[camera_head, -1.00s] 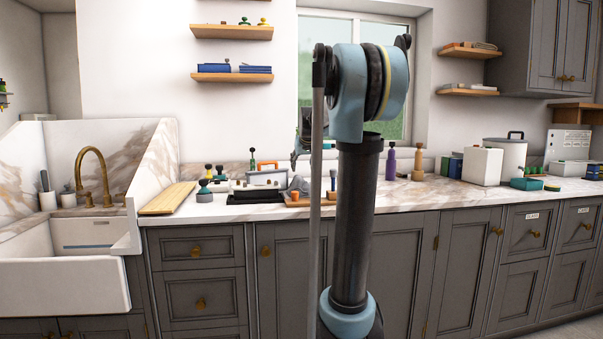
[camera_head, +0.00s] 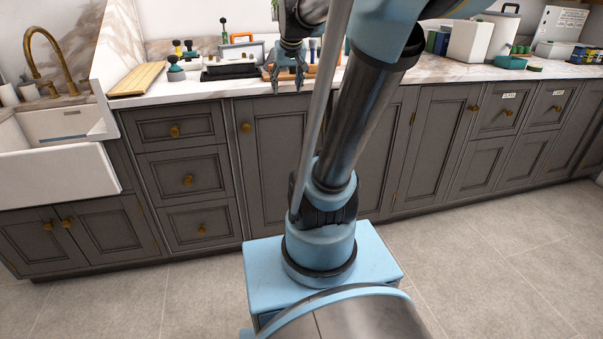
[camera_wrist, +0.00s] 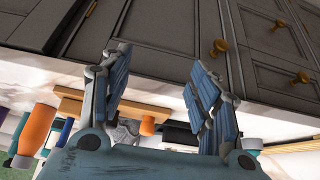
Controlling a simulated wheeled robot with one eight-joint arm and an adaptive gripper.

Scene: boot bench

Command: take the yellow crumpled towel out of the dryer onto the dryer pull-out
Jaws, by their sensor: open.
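My gripper (camera_head: 287,80) hangs in front of the worktop's front edge in the head view, with its fingers pointing down. In the wrist view my gripper (camera_wrist: 160,65) has its two blue-grey fingers spread apart, with nothing between them. Neither the yellow crumpled towel, the dryer nor its pull-out can be made out in either current view.
Grey cabinets with brass knobs (camera_head: 187,180) line the wall under a marble worktop (camera_head: 455,72). A white sink (camera_head: 55,165) is at left, beside a wooden board (camera_head: 137,79). Tools and containers crowd the worktop. The tiled floor (camera_head: 500,250) at right is clear.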

